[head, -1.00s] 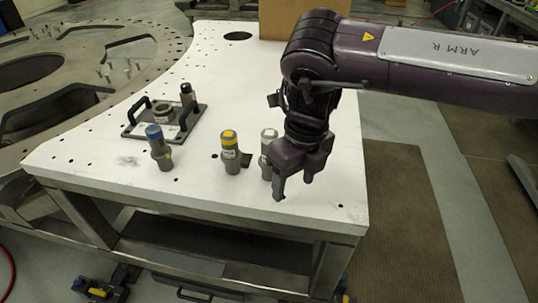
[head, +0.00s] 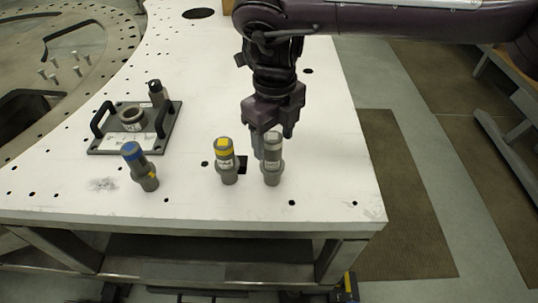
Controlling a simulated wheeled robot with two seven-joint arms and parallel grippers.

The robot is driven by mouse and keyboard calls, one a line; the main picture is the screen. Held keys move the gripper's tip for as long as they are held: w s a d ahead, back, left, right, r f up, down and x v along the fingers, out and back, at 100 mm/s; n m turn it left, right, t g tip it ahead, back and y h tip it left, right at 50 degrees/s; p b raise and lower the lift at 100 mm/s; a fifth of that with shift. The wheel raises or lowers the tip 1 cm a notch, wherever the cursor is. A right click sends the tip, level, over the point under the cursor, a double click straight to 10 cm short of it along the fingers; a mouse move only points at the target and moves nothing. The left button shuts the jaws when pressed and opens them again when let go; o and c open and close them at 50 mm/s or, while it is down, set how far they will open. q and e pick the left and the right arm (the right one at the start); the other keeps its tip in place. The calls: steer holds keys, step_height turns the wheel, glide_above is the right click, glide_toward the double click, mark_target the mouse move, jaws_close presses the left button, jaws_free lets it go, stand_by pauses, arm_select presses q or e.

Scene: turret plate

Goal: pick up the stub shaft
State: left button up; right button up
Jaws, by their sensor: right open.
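A dark-topped cylinder (head: 157,93) stands at the back corner of a handled plate. I cannot tell from looks alone which is the stub shaft. My right gripper (head: 273,146) is open at the top of the plain grey shaft, its fingers pointing down. The shaft's top shows between or just in front of the fingers; contact is unclear. My left gripper is not in view.
The handled plate (head: 108,145) with a collar (head: 132,117) lies on the white table (head: 325,180), left of the shafts. A large drilled ring (head: 100,35) with upright pins is at the far left. The table's right side is clear.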

mark_target(272, 153)
step_height(272, 153, down, 2)
steer(key=shift+w+p, duration=0.1)
steer(key=shift+p, duration=0.45)
steer(key=f, duration=0.2)
steer(key=shift+w+a+f+p, duration=0.1)
steer(key=shift+w+f+p, duration=0.1)
steer(key=shift+f+p, duration=0.1)
steer(key=shift+f, duration=0.45)
steer(key=c, duration=1.2)
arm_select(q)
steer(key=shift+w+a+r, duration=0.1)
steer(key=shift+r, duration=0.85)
arm_select(e)
jaws_close()
